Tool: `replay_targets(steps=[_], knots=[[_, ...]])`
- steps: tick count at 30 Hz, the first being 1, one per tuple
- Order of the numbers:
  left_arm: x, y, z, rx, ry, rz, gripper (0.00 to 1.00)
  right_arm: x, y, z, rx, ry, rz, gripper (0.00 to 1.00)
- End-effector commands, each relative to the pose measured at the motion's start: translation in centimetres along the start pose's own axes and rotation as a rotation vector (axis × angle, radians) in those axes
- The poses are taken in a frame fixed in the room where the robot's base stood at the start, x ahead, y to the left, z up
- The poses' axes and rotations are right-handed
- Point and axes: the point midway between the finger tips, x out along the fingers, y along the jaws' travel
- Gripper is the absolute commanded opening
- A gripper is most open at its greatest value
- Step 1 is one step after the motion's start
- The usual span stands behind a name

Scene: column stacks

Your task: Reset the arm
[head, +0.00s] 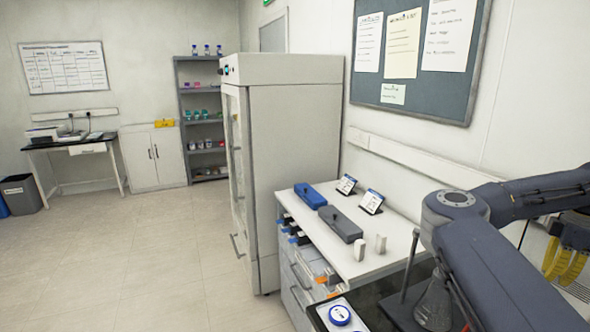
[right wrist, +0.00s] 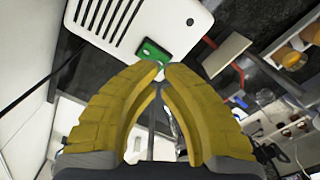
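My right arm reaches in from the right edge of the head view, over the counter's near end. My right gripper (head: 566,262) shows at the far right with its yellow fingers pointing down, partly cut off by the frame edge. In the right wrist view its two yellow fingers (right wrist: 162,68) bow inward and their tips come together. No object shows between them. A green patch on a white slotted device (right wrist: 125,22) lies beyond the tips. My left gripper is not in view.
A white counter (head: 345,262) holds a blue box (head: 310,195), a grey box (head: 341,224) and two small displays (head: 371,202). A glass flask (head: 434,305) stands below my right arm. A tall cabinet (head: 290,150) stands behind the counter. The floor at left is clear.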

Motion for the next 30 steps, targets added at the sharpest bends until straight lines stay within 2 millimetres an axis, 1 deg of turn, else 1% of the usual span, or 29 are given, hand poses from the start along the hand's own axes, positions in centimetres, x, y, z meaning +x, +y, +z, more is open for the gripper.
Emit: replay_targets(steps=[3,9,12,18,27,28,29,30], knots=[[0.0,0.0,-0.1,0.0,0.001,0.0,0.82,1.8,0.0,0.0,0.0,-0.002,-0.001,0.0],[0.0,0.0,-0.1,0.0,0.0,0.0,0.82,4.7,0.0,0.1,0.0,-0.002,-0.001,0.0],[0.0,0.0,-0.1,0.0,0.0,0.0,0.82,3.0,0.0,0.0,0.0,0.001,0.003,0.0],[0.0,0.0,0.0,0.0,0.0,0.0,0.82,1.5,0.0,0.0,0.0,0.001,0.002,0.0],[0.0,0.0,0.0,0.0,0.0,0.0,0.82,1.3,0.0,0.0,0.0,0.0,0.001,0.0],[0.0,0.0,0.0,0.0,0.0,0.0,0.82,1.3,0.0,0.0,0.0,0.0,0.001,0.03],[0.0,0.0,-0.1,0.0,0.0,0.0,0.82,1.3,0.0,0.0,0.0,0.0,0.001,0.0],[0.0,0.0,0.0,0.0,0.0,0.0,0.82,1.3,0.0,0.0,0.0,0.0,0.001,0.0]])
